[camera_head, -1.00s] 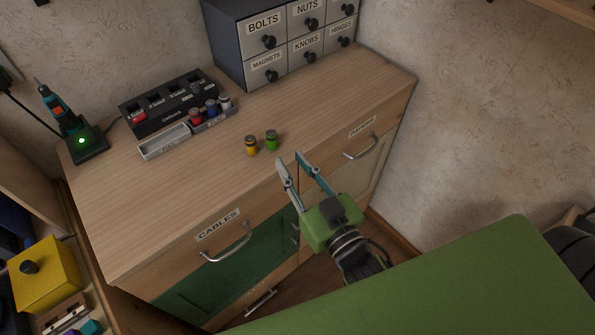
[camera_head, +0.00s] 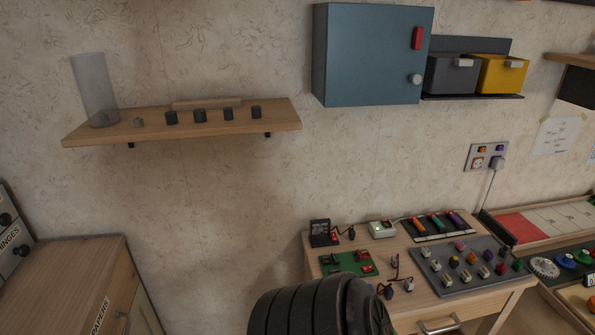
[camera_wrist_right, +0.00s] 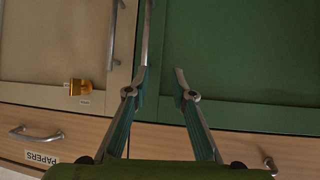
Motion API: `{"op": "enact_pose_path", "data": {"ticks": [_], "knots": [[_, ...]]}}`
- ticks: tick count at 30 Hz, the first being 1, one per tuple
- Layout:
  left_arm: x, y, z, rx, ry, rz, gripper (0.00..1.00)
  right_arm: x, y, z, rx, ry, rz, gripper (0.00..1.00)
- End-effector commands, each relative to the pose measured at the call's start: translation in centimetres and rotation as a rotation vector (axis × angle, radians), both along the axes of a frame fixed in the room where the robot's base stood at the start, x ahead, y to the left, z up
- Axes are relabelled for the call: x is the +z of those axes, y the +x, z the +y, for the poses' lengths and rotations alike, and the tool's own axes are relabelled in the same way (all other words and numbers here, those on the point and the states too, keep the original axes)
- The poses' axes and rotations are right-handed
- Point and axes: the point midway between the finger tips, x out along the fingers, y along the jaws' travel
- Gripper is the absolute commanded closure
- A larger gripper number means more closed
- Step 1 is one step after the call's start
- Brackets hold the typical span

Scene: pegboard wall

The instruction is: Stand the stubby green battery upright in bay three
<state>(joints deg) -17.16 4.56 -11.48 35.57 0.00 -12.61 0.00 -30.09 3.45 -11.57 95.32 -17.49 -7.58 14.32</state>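The stubby green battery and the bays are in neither current view. My right gripper (camera_wrist_right: 162,74) is open in the right wrist view, with nothing between its fingers. It faces the cabinet front, by a green panel (camera_wrist_right: 250,50) and a pale door (camera_wrist_right: 50,40). My left gripper is in neither view.
A drawer labelled PAPERS (camera_wrist_right: 42,158) and its handle (camera_wrist_right: 36,134) are near the right gripper. In the head view, a wall shelf (camera_head: 190,125) and blue wall cabinet (camera_head: 370,55) hang above. A crowded small table (camera_head: 405,310) stands right.

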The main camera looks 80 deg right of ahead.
Motion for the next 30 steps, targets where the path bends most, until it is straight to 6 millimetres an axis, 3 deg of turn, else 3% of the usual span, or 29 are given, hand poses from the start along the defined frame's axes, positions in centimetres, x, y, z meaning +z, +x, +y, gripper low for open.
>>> {"op": "enact_pose_path", "data": {"ticks": [1,6,12,18,21,24,30], "knots": [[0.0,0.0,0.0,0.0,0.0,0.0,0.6,-3.8,-1.6,-0.5,0.004,-0.018,0.076,0.77],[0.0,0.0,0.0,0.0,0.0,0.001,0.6,-14.8,-8.5,-2.5,0.01,-0.072,0.327,0.77],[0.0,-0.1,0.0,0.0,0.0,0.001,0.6,-24.2,-18.7,-5.8,0.01,-0.134,0.615,0.77],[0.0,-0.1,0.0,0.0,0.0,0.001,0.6,-28.5,-27.4,-8.6,0.004,-0.176,0.824,0.77],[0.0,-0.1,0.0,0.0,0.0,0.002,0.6,-29.2,-29.6,-9.4,0.0,-0.185,0.876,0.78],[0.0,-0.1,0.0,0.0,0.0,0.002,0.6,-29.5,-30.6,-9.7,0.0,-0.189,0.899,0.78],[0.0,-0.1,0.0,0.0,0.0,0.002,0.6,-29.5,-30.7,-9.7,0.0,-0.19,0.901,0.78]]}}
